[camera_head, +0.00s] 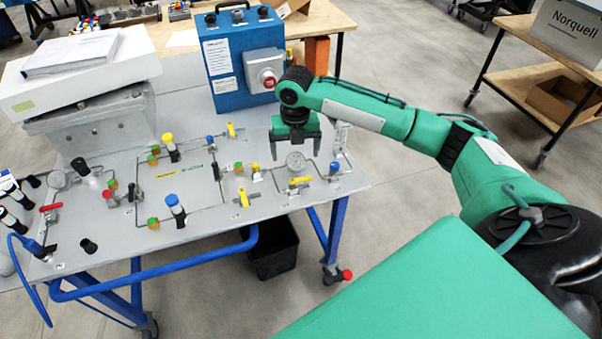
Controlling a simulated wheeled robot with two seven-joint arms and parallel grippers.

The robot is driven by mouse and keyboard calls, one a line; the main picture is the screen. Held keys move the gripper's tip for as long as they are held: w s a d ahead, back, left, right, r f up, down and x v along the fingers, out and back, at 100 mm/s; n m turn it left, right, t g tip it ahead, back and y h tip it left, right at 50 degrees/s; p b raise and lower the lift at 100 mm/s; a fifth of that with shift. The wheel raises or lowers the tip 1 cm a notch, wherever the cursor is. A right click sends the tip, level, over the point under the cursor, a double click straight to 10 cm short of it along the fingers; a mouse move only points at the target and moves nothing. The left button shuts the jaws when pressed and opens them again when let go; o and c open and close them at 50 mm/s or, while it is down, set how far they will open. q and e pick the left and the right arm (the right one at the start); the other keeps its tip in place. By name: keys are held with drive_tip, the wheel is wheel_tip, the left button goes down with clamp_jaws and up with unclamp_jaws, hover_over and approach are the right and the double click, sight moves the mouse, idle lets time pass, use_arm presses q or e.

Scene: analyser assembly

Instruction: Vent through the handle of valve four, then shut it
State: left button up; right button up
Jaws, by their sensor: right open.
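A grey sloping panel (215,222) carries thin pipes and several small valves. Yellow handles show at the upper middle (231,129), the lower middle (244,196) and the right (300,181). A red handle (50,207) is at the far left. The number labels are too small to read, so I cannot tell which is valve four. My right gripper (296,152) is open, pointing down with nothing between its fingers. My left gripper is out of view.
A blue case (223,75) with a red-knobbed grey box stands behind the panel. A white box with papers (75,55) is at the upper left. A black bin (273,252) is below. A cart with a Norquell box (568,28) stands at the right.

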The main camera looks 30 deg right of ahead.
sight(301, 179)
drive_tip(key=shift+n, duration=0.4)
drive_tip(key=f+p, duration=0.1)
drive_tip(key=f, duration=0.3)
drive_tip(key=d+f+p, duration=0.1)
drive_tip(key=f, duration=0.2)
drive_tip(key=d+f+p, duration=0.1)
drive_tip(key=f, duration=0.3)
drive_tip(key=shift+w+d+f, duration=0.1)
drive_tip(key=shift+w+f, duration=0.2)
drive_tip(key=shift+f, duration=0.05)
drive_tip(key=c, duration=1)
